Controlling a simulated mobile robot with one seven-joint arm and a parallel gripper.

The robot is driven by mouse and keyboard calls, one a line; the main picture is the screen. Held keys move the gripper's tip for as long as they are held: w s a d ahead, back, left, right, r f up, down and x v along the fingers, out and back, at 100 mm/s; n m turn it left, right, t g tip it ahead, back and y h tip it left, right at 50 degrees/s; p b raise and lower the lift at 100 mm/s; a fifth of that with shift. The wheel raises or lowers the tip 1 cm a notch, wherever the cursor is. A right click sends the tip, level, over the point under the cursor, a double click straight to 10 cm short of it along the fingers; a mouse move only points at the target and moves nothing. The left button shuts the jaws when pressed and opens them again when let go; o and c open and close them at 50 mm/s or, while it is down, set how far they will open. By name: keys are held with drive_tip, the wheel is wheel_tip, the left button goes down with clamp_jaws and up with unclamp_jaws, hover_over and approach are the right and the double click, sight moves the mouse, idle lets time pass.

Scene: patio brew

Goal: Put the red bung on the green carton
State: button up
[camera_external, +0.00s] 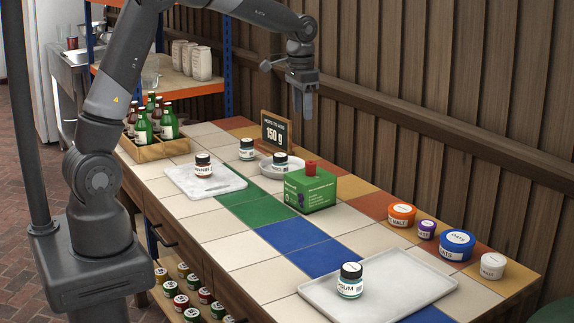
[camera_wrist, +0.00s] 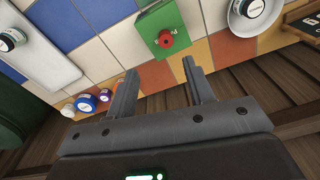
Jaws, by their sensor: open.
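The green carton (camera_external: 322,193) stands on the tiled counter right of the sign. The red bung (camera_external: 311,168) sits upright on the carton's top face, toward its back edge, seemingly touching it. In the wrist view the bung (camera_wrist: 166,39) shows against the carton's green top (camera_wrist: 148,24). My gripper (camera_external: 304,110) hangs above and behind the carton, clear of the bung. In the wrist view its two fingers (camera_wrist: 161,67) are apart with nothing between them, and the bung lies beyond their tips.
A chalkboard sign (camera_external: 274,132) and a bowl (camera_external: 266,168) holding a jar stand close to the carton. A white board (camera_external: 222,182) lies left, a tray (camera_external: 418,284) with a jar front right. Several round tubs (camera_external: 457,245) line the right back. Blue tiles between are clear.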

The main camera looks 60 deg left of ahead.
drive_tip(key=s+d+r+n+t, duration=0.1)
drive_tip(key=s+r, duration=0.4)
drive_tip(key=s, duration=0.3)
drive_tip(key=s+r+t, duration=0.2)
drive_tip(key=s+r, duration=0.2)
drive_tip(key=s, duration=0.5)
drive_tip(key=s+f+n+t, duration=0.1)
drive_tip(key=s+f+t, duration=0.1)
drive_tip(key=s, duration=1.4)
drive_tip(key=shift+d+f, duration=0.15)
drive_tip(key=shift+d, duration=0.15)
